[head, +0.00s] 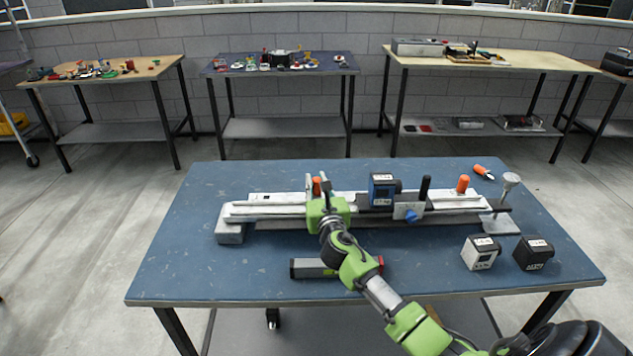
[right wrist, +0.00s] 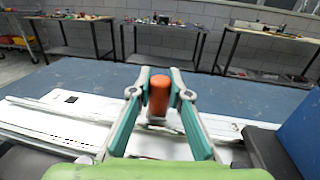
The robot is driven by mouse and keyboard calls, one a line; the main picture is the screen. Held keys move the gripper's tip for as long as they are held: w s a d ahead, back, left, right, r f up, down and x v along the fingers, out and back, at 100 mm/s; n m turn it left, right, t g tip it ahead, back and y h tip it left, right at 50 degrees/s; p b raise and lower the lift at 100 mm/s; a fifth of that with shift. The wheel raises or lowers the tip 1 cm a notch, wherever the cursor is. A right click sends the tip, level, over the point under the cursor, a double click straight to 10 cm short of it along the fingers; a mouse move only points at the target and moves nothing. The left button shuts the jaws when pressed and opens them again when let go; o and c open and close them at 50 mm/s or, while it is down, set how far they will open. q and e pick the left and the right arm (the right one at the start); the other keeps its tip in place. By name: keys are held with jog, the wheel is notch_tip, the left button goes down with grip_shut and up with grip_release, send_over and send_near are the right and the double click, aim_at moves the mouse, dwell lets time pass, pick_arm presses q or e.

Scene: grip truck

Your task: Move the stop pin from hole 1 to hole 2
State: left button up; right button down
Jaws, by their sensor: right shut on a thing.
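The stop pin has an orange head (right wrist: 158,95) and stands upright between my right gripper's fingertips (right wrist: 159,92). The gripper is shut on that head. In the head view the orange head (head: 317,186) shows just beyond my right gripper (head: 326,190), at the left part of the long white rail (head: 265,210). The pin's lower end is hard to see, so I cannot tell how far it sits in a hole. No hole labels can be read. My left gripper is not in view.
On the rail are a blue-faced block (head: 382,190), a black handle (head: 425,187), a blue knob (head: 411,216) and a second orange-headed piece (head: 462,184). Two small boxes (head: 481,252) (head: 534,253) stand at the right. A grey bar (head: 312,269) lies in front. The blue table's (head: 200,275) left front is clear.

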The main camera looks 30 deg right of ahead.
jog(key=c, duration=1.8)
grip_release()
jog(key=shift+s, duration=0.15)
jog(key=v, duration=1.1)
jog(key=shift+s+a, duration=0.2)
jog(key=shift+s, duration=0.15)
jog(key=shift+f, duration=0.1)
